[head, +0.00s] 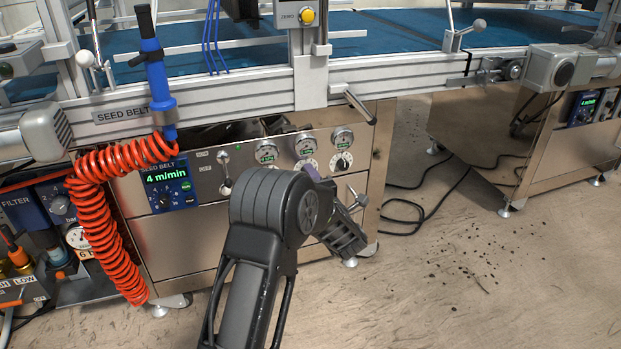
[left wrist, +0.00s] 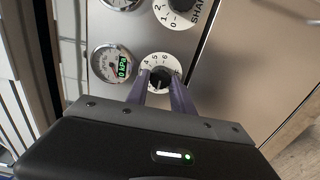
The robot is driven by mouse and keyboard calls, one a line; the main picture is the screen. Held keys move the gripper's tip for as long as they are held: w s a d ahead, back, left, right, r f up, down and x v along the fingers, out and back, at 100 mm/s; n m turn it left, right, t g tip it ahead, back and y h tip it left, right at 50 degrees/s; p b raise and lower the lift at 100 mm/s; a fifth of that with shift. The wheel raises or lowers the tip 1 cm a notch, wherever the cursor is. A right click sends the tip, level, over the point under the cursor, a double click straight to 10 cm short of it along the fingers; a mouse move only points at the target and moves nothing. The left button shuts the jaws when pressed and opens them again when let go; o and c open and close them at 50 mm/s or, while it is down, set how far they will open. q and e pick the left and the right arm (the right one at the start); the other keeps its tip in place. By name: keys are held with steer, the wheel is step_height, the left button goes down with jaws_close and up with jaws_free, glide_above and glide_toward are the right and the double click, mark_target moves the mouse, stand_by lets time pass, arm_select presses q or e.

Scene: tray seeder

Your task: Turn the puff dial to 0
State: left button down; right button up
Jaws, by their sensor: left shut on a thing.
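The silver control panel (head: 205,190) carries a row of gauges with white numbered dials below them. My left gripper (head: 312,171) is at the middle dial, below the middle gauge (head: 305,145). In the left wrist view its purple fingers (left wrist: 163,84) are shut on the dark knob of a white dial (left wrist: 161,62); figures such as 4, 5 and 6 show round it. The fingers hide its label and part of its scale. The gauge beside it (left wrist: 112,63) shows 0 kPa. The knob's pointer is not clear. My right gripper is not in view.
Another dial (left wrist: 182,8), with lettering starting "SHA", is close by; the rightmost dial (head: 342,161) shows in the head view. Left are the seed belt display (head: 166,182), reading 4 m/min, and an orange coiled hose (head: 95,220).

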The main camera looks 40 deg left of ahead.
arm_select(q)
steer(key=c, duration=1.1)
jaws_free()
steer(key=shift+d, duration=0.1)
steer(key=p+v, duration=0.2)
steer(key=v, duration=0.5)
steer(key=shift+s+d, duration=0.25)
